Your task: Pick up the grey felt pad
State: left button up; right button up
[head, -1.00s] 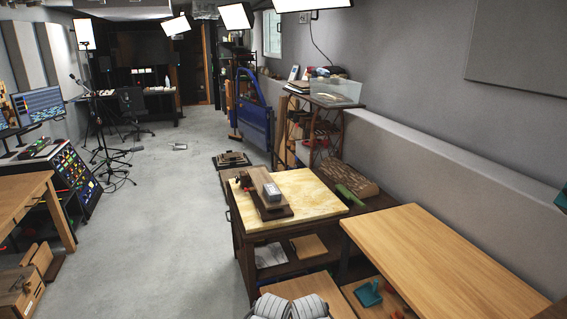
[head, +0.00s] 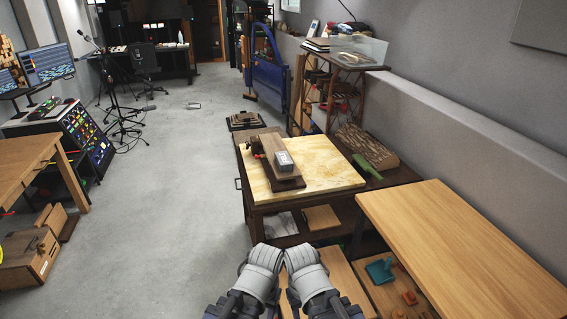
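No gripper fingers show, so neither gripper can be made out.
A bare wooden table (head: 450,235) stands at the right. Below it, a low shelf holds a teal item (head: 380,269). A green-handled brush (head: 367,166) lies right of the marble top. A blue car door (head: 268,72) stands behind.

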aim_at(282, 158)
jog(key=i+j+z, duration=0.15)
jog(key=z, duration=1)
jog(key=i+j+z, duration=0.15)
jog(key=j+z, duration=0.2)
jog(key=j, duration=0.25)
jog(key=j+z, duration=0.35)
jog(key=j, duration=0.25)
jog(key=j+z, duration=0.3)
jog(key=j, duration=1.25)
jog(key=k+j+z, duration=0.1)
jog(key=j, duration=0.75)
